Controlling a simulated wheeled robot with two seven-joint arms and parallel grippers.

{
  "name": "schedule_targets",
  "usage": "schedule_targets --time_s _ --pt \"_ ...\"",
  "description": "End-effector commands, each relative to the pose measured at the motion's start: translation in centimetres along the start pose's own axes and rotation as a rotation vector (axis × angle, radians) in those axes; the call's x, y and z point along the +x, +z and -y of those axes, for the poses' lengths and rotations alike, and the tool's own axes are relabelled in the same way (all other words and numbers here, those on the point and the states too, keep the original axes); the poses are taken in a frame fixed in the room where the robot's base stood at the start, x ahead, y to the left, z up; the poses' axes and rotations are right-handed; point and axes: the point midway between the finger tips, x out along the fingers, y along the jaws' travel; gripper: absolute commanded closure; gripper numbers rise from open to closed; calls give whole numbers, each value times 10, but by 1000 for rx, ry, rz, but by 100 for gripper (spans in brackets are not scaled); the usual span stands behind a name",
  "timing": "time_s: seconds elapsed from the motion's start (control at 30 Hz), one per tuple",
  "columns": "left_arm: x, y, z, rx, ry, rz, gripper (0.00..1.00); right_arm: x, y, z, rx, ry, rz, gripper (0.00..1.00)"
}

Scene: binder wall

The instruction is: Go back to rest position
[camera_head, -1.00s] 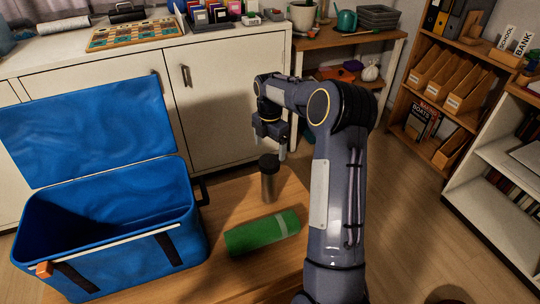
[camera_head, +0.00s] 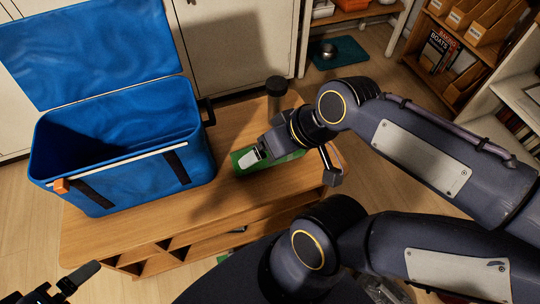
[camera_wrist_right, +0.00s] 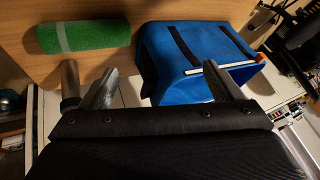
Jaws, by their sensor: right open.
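My right gripper (camera_head: 290,166) is raised over the right part of the wooden table, partly hiding a green cylinder. In the right wrist view it (camera_wrist_right: 165,78) is open, with nothing between its fingers. The green cylinder (camera_wrist_right: 85,37) lies on its side with a pale band. It also shows beneath the gripper in the head view (camera_head: 289,157). A dark tumbler (camera_head: 276,90) stands upright behind it. Part of my left gripper (camera_head: 62,284) shows at the lower left, cut off by the frame edge; its jaw state is unclear.
An open blue cooler box (camera_head: 110,178) with its lid up stands on the left of the table (camera_head: 225,205). White cabinets (camera_head: 235,45) are behind. A shelf with books (camera_head: 437,50) and a white shelf (camera_head: 520,90) stand on the right. Floor shows at left.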

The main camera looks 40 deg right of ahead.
Motion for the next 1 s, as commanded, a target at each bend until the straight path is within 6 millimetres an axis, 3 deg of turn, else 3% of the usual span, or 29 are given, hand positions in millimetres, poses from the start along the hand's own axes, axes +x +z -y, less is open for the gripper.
schedule_targets --time_s 0.13,0.47,0.57,0.83,1.0 --pt "0 0 0 0 0 0 0 4 15 6 83 -21 -18 14" --pt "-4 -2 -2 0 0 0 0 0 13 8 88 -21 -16 14" --pt "-19 -10 -9 0 0 0 0 -15 5 13 87 -20 -16 14" --pt "-84 -43 -38 0 0 -1 0 -81 -29 39 86 -20 -16 14" --pt "-94 -48 -43 0 0 0 0 -91 -34 43 86 -20 -16 14"
